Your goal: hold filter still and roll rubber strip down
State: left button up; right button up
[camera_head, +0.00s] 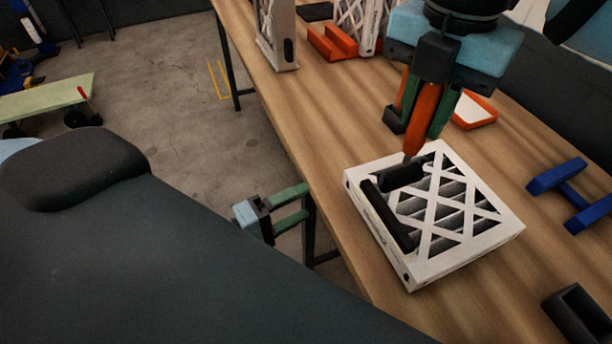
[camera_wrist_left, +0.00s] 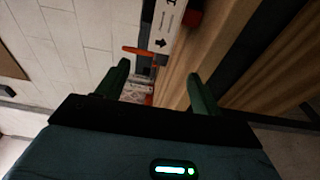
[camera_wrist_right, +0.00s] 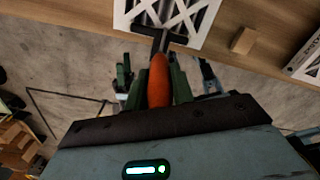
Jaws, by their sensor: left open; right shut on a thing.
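The filter (camera_head: 455,262) lies flat on the wooden table, a white frame with a lattice over dark pleats. A black rubber strip (camera_head: 388,215) lies along its left edge. My right gripper (camera_head: 422,118) is shut on the orange handle of a roller tool, above the filter's far left part. The tool's black head (camera_head: 402,175) is at the strip's far end; whether it presses on it I cannot tell. The right wrist view shows the orange handle (camera_wrist_right: 158,80) between the fingers and the filter (camera_wrist_right: 190,30) beyond. My left gripper (camera_head: 298,203) is open and empty, left of the table edge, apart from the filter.
Blue holders (camera_head: 565,190) stand to the right of the filter, and a black block (camera_head: 580,315) lies at the near right. Upright filters (camera_head: 278,35) and an orange stand (camera_head: 332,43) are at the back. An orange-rimmed white item (camera_head: 475,112) lies behind my right gripper.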

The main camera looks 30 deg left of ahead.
aim_at(346, 182)
pick_arm(q)
jog(key=x, duration=1.1)
jog(key=shift+w+d, duration=0.2)
jog(key=shift+w, duration=0.15)
jog(key=c, duration=1.1)
